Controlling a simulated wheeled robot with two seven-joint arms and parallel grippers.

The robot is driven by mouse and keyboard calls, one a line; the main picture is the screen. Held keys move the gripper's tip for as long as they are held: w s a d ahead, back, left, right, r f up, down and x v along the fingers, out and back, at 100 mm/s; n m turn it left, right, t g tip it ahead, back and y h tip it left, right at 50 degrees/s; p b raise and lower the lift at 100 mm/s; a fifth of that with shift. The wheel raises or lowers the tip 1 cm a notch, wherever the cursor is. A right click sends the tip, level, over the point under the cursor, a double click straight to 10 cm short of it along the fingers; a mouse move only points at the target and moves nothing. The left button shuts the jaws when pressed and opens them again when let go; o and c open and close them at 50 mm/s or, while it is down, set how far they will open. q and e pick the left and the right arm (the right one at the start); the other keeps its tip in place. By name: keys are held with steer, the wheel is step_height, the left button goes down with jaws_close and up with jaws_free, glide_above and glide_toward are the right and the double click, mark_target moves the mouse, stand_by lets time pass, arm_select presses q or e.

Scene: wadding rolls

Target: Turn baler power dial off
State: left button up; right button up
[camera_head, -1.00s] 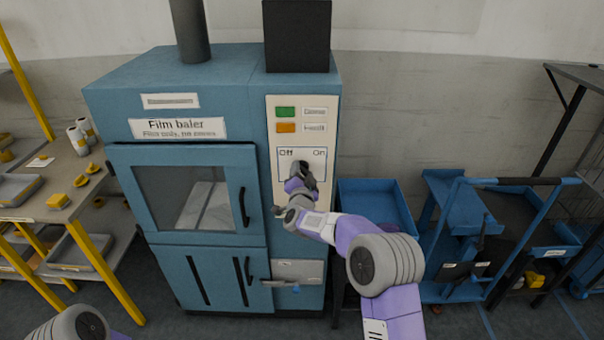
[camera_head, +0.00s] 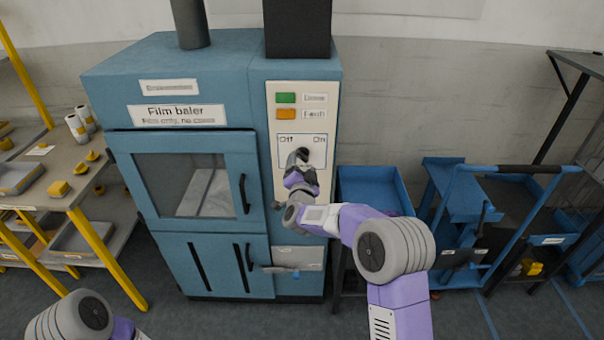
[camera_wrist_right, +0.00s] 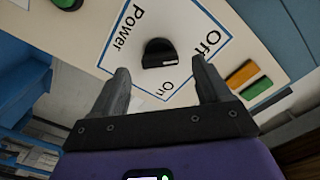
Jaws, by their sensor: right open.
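The film baler (camera_head: 190,75) is a blue cabinet with a cream control panel (camera_head: 303,128) at its right. The black power dial (camera_wrist_right: 160,54) shows in the right wrist view on a white label with a blue border, marked Power, Off and On. A pale line on the dial lies on its side nearer the On mark. My right gripper (camera_head: 299,164) is at the panel, covering much of the dial area in the head view. In the wrist view its open fingers (camera_wrist_right: 163,82) point at the dial, one on each side, with nothing between them. My left gripper is out of view.
Green (camera_head: 286,98) and orange (camera_head: 286,114) buttons sit above the dial label. The baler door (camera_head: 232,140) is shut. A blue bin (camera_head: 375,190) and a blue cart (camera_head: 450,215) stand to the right. A workbench with yellow legs (camera_head: 105,255) stands left.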

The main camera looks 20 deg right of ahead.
steer(key=v, duration=0.4)
steer(key=shift+s, duration=0.1)
stand_by(0.3)
steer(key=s+a+f+n+g+y, duration=0.1)
steer(key=s+f+n+g+y, duration=0.15)
steer(key=s+f, duration=0.45)
steer(key=s+a+f+n+g+y, duration=0.1)
steer(key=s+a+f+n+g, duration=0.15)
steer(key=f, duration=0.95)
steer(key=s+a+f+n+g+y, duration=0.1)
steer(key=s+f+g+y, duration=0.15)
steer(key=s+f, duration=0.45)
steer(key=s+a+f+n+g+y, duration=0.1)
steer(key=s+f+g, duration=0.3)
steer(key=s, duration=0.7)
steer(key=s+a+f+n+g+y, duration=0.2)
steer(key=s+a+f+g, duration=0.2)
steer(key=s+f, duration=0.4)
steer(key=s+g, duration=0.1)
steer(key=s, duration=0.3)
steer(key=shift+s+f, duration=0.35)
steer(key=shift+f, duration=0.05)
